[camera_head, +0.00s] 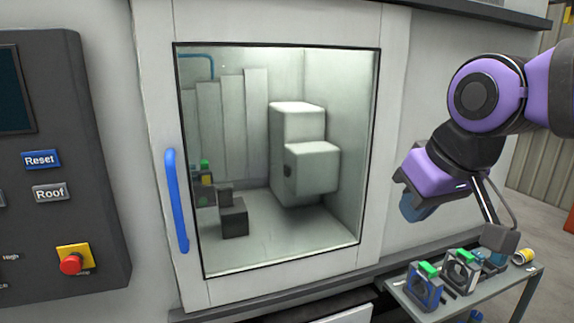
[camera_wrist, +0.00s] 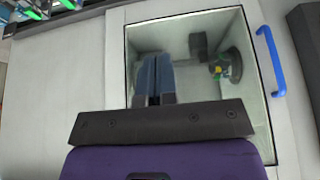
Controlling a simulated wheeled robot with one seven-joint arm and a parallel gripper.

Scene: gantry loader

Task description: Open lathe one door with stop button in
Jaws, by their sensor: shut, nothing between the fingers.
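The lathe door (camera_head: 157,105) is a pale panel with a large window, and it looks closed. Its blue vertical handle (camera_head: 176,200) is at the door's left edge. In the wrist view the handle (camera_wrist: 271,62) is at the upper right, beyond the window. The red stop button (camera_head: 70,264) sits on a yellow plate on the dark control panel at left; I cannot tell whether it is pressed in. My gripper (camera_head: 418,208) is right of the door, well away from handle and button. Its blue fingers (camera_wrist: 154,78) are shut and empty, seen against the window.
The control panel (camera_head: 95,215) carries a blue Reset button (camera_head: 41,159) and a grey Roof button (camera_head: 51,192). A grey table (camera_head: 490,290) with green-and-blue fixtures (camera_head: 424,285) and a yellow-white can (camera_head: 523,257) stands below my gripper. A ledge (camera_head: 290,297) runs under the door.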

